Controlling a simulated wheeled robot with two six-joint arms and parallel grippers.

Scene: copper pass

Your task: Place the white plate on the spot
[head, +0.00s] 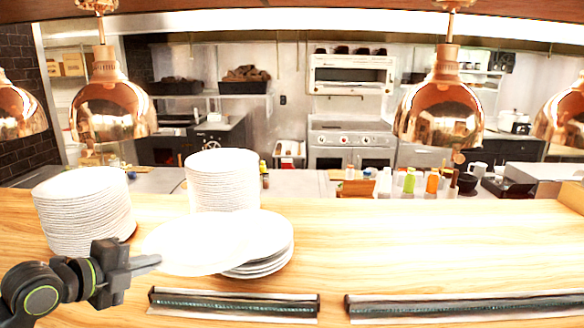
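A white plate (190,245) is at the left of the counter, roughly level, with its right side overlapping a short stack of white plates (267,235). My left gripper (150,262) is at the plate's left front edge and looks shut on that rim; the contact itself is small and partly hidden. The plate reaches well out to the left of the short stack. No marked spot can be made out on the counter. My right gripper is out of view.
Two tall plate stacks stand behind, one at the left (84,215) and one farther right (222,182). Two dark strips (234,304) (462,306) lie along the front edge. Copper lamps (441,112) hang above. The wooden counter (420,235) is clear at middle and right.

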